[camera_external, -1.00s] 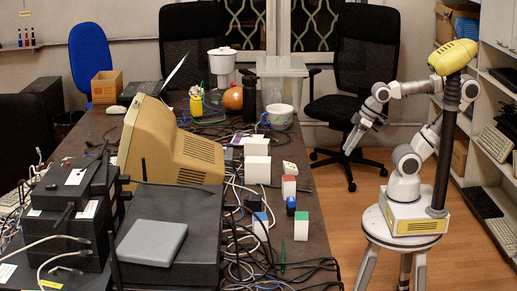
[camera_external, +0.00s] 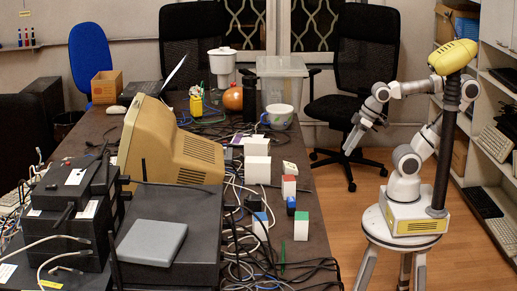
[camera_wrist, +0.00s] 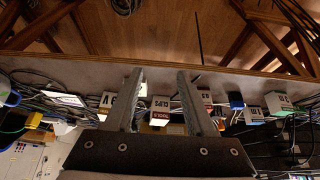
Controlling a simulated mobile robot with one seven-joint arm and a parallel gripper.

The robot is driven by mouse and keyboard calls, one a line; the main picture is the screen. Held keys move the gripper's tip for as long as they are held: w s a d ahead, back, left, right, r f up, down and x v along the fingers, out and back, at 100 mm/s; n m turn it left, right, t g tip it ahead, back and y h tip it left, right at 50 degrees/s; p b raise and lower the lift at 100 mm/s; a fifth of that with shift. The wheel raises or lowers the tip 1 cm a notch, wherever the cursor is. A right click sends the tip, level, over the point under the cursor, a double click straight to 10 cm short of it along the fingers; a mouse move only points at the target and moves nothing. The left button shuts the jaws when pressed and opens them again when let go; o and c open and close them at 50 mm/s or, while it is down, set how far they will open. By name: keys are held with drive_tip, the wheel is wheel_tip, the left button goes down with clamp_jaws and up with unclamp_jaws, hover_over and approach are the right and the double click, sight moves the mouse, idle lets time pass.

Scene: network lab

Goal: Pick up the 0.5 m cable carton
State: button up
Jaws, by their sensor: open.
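Several small cartons stand on the dark table among cables. In the external view there are a red-and-white carton (camera_external: 289,189), a blue-and-white carton (camera_external: 261,225), a green-and-white carton (camera_external: 301,226) and plain white cartons (camera_external: 257,169). I cannot read which one is the 0.5 m cable carton. My gripper (camera_external: 351,150) is open and empty, off the table's right side. Its spread fingers (camera_wrist: 159,76) reach toward the cartons in the wrist view.
Tangled cables (camera_external: 235,250) run between the cartons. A beige monitor (camera_external: 175,145) and a black box (camera_external: 170,205) fill the table's left. A mug (camera_external: 278,117) and a clear bin (camera_external: 282,82) stand at the back. Floor (camera_external: 345,215) is clear between table and arm.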

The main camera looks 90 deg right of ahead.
drive_tip(key=o, duration=0.4)
drive_tip(key=w+a+r+m+g+y+p, duration=0.1)
drive_tip(key=w+r+m+g+y+p, duration=0.1)
drive_tip(key=w+m+g+y+p, duration=0.25)
drive_tip(key=w+a+r+m+g+y+p, duration=0.1)
drive_tip(key=w+r+m+g+p, duration=0.1)
drive_tip(key=w+m+p, duration=0.45)
drive_tip(key=w+d+f+m+y+p, duration=0.2)
drive_tip(key=w+m+y, duration=0.15)
drive_tip(key=w, duration=0.25)
drive_tip(key=w+d+f+m+y+p, duration=0.2)
drive_tip(key=w+m+y, duration=0.1)
drive_tip(key=w+y, duration=0.3)
drive_tip(key=h+b, duration=0.1)
drive_tip(key=b, duration=0.2)
approach(289, 178)
drive_tip(key=x, duration=0.5)
drive_tip(key=shift+w+d+f, duration=0.1)
drive_tip(key=shift+w+f, duration=0.05)
drive_tip(key=shift+w, duration=0.05)
drive_tip(key=b+x, duration=0.1)
drive_tip(key=x, duration=0.1)
drive_tip(key=b+x, duration=0.1)
drive_tip(key=x, duration=0.1)
drive_tip(key=shift+s+a+f, duration=0.2)
drive_tip(key=shift+s+f, duration=0.05)
drive_tip(key=shift+f, duration=0.15)
drive_tip(key=shift+a+h, duration=0.25)
drive_tip(key=shift+h, duration=0.05)
